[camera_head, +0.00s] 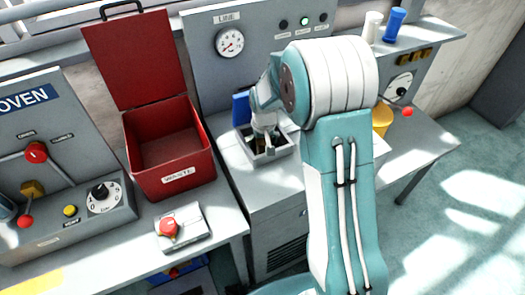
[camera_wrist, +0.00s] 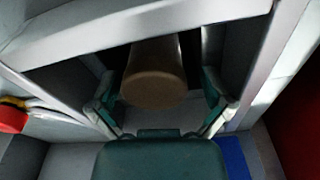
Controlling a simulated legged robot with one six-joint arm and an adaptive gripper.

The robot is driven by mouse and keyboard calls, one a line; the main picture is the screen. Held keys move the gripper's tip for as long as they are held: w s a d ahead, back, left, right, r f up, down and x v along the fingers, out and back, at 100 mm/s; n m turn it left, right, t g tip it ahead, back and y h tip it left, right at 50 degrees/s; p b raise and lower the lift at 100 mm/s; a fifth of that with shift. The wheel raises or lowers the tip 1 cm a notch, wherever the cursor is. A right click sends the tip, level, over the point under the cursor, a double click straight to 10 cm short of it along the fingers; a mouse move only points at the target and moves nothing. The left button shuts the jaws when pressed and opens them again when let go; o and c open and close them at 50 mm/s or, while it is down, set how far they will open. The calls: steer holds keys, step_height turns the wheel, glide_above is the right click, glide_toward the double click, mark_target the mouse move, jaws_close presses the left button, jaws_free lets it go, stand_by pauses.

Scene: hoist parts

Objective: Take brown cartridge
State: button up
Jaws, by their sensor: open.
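The brown cartridge (camera_wrist: 155,78) is a brown cylinder, seen by its round end in the wrist view. It stands in a grey square-rimmed socket (camera_wrist: 130,28), which also shows on the middle bench in the head view (camera_head: 285,153). My gripper (camera_wrist: 160,92) is open, with one teal and white finger on each side of the cartridge. I cannot tell whether either finger touches it. In the head view my gripper (camera_head: 267,143) points down into the socket, and the cartridge is hidden there.
A red waste bin (camera_head: 172,182) with its lid raised stands left of the socket. A blue object (camera_head: 241,108) is close behind my gripper. A panel with a gauge (camera_head: 229,41) rises behind. The oven panel (camera_head: 60,215) is at left. White and blue cylinders (camera_head: 394,24) stand on the right shelf.

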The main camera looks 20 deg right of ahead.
steer(key=shift+d, duration=0.2)
steer(key=shift+d, duration=0.1)
steer(key=c, duration=1)
steer(key=shift+c, duration=0.7)
step_height(320, 180, up, 28)
